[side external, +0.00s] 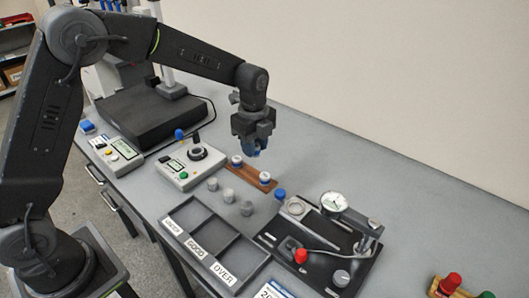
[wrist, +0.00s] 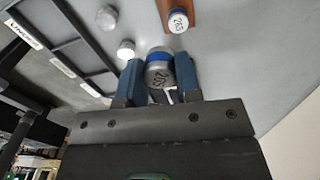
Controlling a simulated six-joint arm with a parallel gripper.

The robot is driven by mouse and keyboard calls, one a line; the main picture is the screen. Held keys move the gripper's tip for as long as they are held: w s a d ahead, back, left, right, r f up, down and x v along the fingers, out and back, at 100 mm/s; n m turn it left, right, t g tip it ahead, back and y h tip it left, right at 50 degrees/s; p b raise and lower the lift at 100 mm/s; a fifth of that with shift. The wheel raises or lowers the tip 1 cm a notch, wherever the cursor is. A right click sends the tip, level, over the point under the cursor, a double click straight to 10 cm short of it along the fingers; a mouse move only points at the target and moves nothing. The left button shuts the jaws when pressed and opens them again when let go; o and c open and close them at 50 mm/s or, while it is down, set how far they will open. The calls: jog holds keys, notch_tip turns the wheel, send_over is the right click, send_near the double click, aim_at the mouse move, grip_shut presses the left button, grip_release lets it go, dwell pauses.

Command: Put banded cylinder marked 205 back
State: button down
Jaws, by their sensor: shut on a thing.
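My gripper (side external: 255,147) is above the brown wooden strip (side external: 250,172) in the side view. In the wrist view my gripper (wrist: 160,82) has its two blue fingers shut on a silver cylinder (wrist: 159,66) with a blue band. Its end reads about 205. In the side view the held cylinder is mostly hidden by the fingers.
Several plain grey cylinders (side external: 228,195) stand between the strip and the sorting tray (side external: 210,250) with labelled compartments. A dial gauge stand (side external: 335,203) is to the right. Bare table (side external: 340,160) lies behind the strip.

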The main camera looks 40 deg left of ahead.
aim_at(251, 174)
jog(key=shift+w+a+f, duration=0.4)
jog(key=shift+a+f, duration=0.3)
jog(key=shift+f, duration=0.9)
jog(key=shift+w+a+f, duration=0.4)
jog(key=shift+a+f, duration=0.3)
jog(key=shift+f, duration=0.95)
jog(key=shift+w+a+f, duration=0.4)
jog(key=shift+a+f, duration=0.3)
jog(key=shift+f, duration=0.9)
jog(key=shift+f, duration=0.75)
jog(key=c, duration=0.7)
grip_release()
jog(key=shift+c, duration=0.2)
jog(key=shift+o, duration=0.4)
jog(key=o, duration=0.3)
